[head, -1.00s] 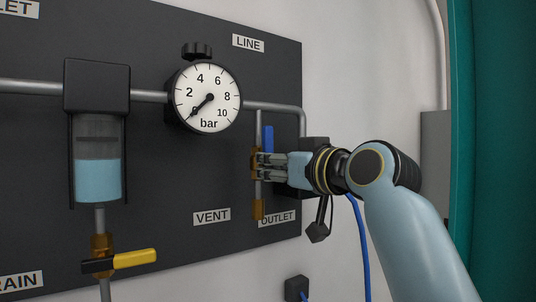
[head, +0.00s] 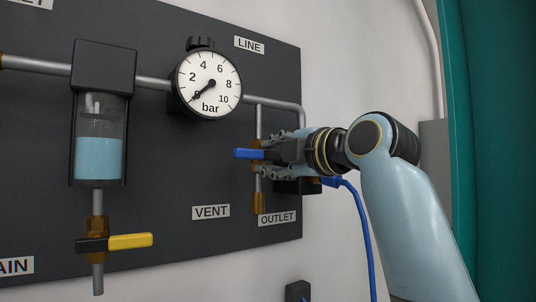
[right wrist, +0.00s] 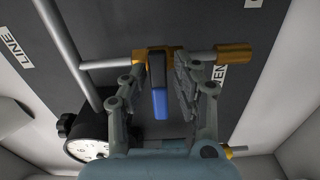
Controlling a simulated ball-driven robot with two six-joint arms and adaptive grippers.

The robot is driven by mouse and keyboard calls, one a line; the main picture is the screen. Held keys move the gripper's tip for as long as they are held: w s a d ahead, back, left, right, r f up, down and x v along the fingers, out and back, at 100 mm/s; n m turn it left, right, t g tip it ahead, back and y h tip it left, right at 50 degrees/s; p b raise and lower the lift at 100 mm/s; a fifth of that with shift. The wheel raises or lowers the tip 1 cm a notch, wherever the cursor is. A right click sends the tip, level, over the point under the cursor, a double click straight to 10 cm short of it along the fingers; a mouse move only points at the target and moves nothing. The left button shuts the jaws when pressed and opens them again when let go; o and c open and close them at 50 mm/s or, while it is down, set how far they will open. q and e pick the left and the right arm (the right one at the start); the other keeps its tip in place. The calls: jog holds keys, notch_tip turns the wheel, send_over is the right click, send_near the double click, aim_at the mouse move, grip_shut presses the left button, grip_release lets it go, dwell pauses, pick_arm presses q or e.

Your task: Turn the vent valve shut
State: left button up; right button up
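The vent valve is a brass body on a thin vertical pipe above the VENT label (head: 211,211), with a blue lever (head: 247,154). The lever points left, crosswise to its pipe. In the right wrist view the blue lever (right wrist: 160,103) also lies across the pipe. My right gripper (head: 268,158) is at the valve, its fingers above and below the lever. In the right wrist view my right gripper (right wrist: 158,72) is open around the lever, with a gap showing on both sides. My left gripper is not in view.
A bar gauge (head: 209,84) reads near 0. To the left are a bowl of blue liquid (head: 99,158) and a yellow drain lever (head: 130,241). A blue hose (head: 360,220) hangs beside my right arm from the OUTLET (head: 278,218) area.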

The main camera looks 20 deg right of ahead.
jog(key=shift+s+r, duration=0.1)
jog(key=p+v, duration=0.1)
jog(key=v, duration=0.5)
dwell(0.3)
jog(key=shift+r, duration=0.1)
